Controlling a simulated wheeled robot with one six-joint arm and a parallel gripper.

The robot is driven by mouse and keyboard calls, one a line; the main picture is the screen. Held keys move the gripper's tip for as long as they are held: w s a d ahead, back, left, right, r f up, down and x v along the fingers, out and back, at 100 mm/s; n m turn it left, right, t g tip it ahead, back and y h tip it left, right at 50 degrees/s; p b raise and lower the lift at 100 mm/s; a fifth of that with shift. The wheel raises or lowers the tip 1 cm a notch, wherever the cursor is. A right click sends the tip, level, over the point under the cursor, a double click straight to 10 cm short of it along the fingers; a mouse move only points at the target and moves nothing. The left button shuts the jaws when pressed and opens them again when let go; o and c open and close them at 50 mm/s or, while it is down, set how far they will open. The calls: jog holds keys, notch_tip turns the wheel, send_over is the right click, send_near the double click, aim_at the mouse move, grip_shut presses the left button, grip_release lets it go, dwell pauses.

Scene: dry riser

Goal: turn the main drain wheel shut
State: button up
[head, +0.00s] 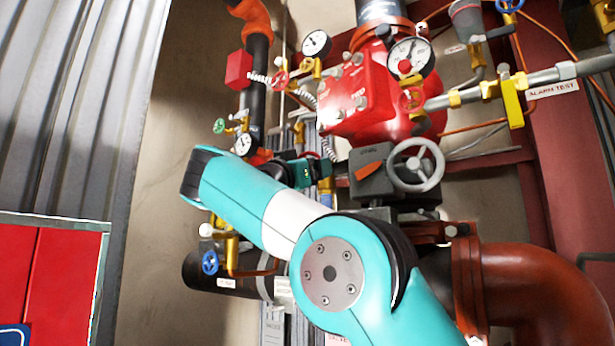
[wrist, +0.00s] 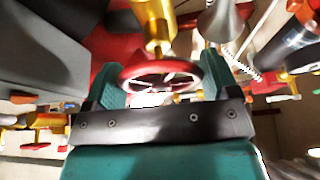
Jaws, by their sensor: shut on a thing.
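In the wrist view a red handwheel (wrist: 160,72) with spokes sits between the two teal fingers of my gripper (wrist: 160,84). The fingers are shut on its rim, one at each side. A yellow valve body (wrist: 154,24) stands right behind the wheel. No label on this wheel can be read, so I cannot tell its name from the picture. In the head view my gripper (head: 322,168) reaches in just left of the dark gearbox, below the red valve body.
A grey handwheel (head: 416,166) on the gearbox (head: 371,180) is close right of my gripper. The red valve body (head: 362,98) with gauges is above. A blue wheel (head: 210,262) is lower left, and black pipe (head: 225,275) runs below my arm.

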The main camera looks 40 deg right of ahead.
jog(key=shift+w+m+g, duration=0.1)
jog(key=shift+m+g, duration=0.5)
jog(key=shift+m, duration=0.4)
jog(key=shift+r+m+b, duration=0.1)
jog(key=shift+m+b, duration=0.2)
jog(key=shift+b, duration=0.05)
jog(key=o, duration=0.8)
